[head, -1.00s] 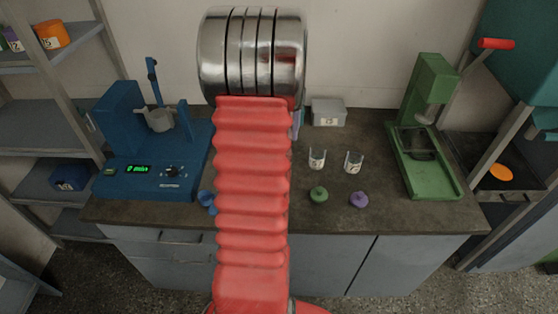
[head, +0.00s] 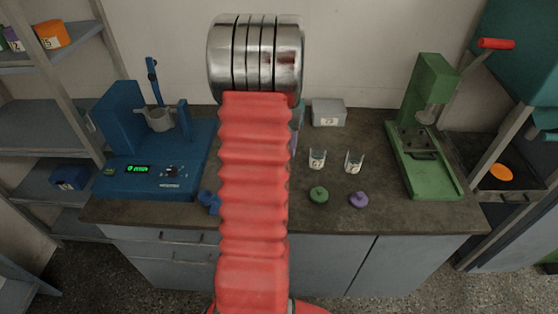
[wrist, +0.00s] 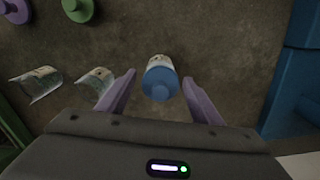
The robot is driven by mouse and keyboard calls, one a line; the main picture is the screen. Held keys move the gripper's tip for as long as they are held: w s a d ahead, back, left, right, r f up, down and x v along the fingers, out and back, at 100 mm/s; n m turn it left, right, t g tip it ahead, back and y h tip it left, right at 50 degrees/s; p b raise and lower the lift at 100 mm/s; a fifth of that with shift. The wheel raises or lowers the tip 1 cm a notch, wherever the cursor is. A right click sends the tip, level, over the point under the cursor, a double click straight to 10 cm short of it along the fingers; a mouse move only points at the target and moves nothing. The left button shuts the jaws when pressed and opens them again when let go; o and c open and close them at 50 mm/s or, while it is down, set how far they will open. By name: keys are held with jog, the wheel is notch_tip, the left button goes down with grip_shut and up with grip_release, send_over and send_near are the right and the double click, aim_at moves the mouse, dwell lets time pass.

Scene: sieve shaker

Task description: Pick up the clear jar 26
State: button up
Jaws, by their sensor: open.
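Two clear open jars stand side by side on the bench, a left one (head: 317,159) and a right one (head: 354,161). Their labels are too small to read surely. In the wrist view the clear jars, one nearer (wrist: 95,80) and one farther (wrist: 36,85), lie left of my gripper (wrist: 159,84). My gripper is open, its purple fingers spread either side of a jar with a blue lid (wrist: 160,86) and a pale label. I cannot tell whether the fingers are level with that lid. In the head view my arm hides most of the gripper.
A green lid (head: 319,195) and a purple lid (head: 359,199) lie in front of the clear jars. A blue shaker (head: 150,165) stands left, a green press (head: 428,150) right. A grey box (head: 328,112) sits behind. The bench between jars and press is clear.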

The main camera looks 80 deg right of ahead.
jog(key=shift+f, duration=1.2)
jog(key=shift+c, duration=0.7)
jog(key=c, duration=1)
jog(key=shift+o, duration=0.2)
jog(key=shift+r, duration=0.15)
notch_tip(320, 180, up, 10)
jog(key=shift+f, duration=0.1)
jog(key=shift+s, duration=0.1)
